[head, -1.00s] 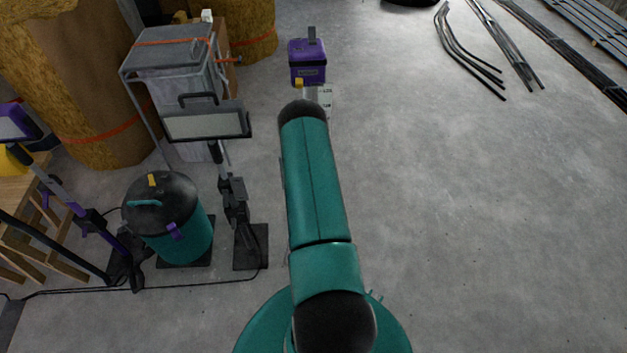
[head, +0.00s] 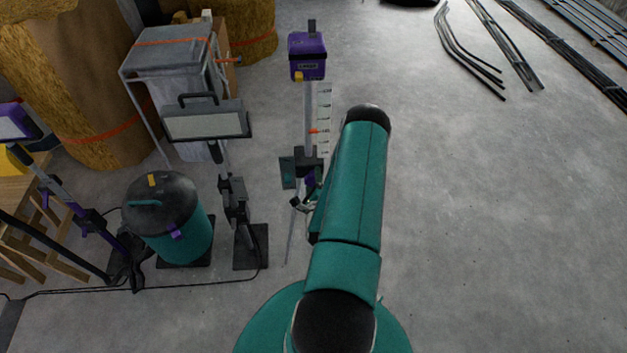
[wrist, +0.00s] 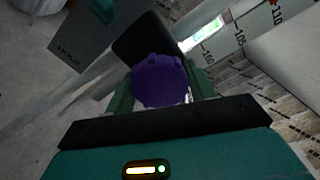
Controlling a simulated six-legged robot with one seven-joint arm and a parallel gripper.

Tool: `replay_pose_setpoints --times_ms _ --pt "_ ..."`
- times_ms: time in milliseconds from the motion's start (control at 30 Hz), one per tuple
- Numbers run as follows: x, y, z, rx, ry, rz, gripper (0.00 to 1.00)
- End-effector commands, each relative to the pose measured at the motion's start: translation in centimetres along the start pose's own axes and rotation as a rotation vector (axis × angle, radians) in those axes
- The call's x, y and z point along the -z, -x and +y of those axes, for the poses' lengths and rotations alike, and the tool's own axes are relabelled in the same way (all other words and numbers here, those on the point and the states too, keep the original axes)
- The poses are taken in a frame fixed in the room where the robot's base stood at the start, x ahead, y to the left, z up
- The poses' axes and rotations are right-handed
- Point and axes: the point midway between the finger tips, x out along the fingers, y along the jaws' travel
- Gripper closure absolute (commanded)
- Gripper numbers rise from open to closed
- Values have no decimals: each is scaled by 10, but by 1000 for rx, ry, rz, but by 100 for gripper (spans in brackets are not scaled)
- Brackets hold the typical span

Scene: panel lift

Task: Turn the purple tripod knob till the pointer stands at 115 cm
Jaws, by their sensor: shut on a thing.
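The purple knob (wrist: 160,80) sits between the green fingers of my gripper (wrist: 162,88) in the wrist view, and the gripper is shut on it. In the head view my gripper (head: 309,196) is at the tripod's lower column, partly hidden by my arm. The tripod column (head: 307,112) carries a purple box (head: 307,56) on top. A pale scale (head: 324,115) stands beside the column, with an orange pointer (head: 314,131) on it. In the wrist view the scale (wrist: 240,28) shows 100, 105 and 110. A red tip (wrist: 272,3) shows near 110, cut by the picture's edge.
A work lamp (head: 206,122) on a stand and a teal drum (head: 170,220) stand to the left. A black cable (head: 150,287) runs over the floor there. A dark plate marked HOLD (wrist: 72,42) is beside the knob.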

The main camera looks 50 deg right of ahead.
Motion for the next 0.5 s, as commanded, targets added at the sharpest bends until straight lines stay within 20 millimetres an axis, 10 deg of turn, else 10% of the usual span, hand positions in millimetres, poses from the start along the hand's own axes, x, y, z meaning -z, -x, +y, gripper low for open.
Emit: replay_pose_setpoints --times_ms 500 --pt "1 0 -1 4 -491 1 68"
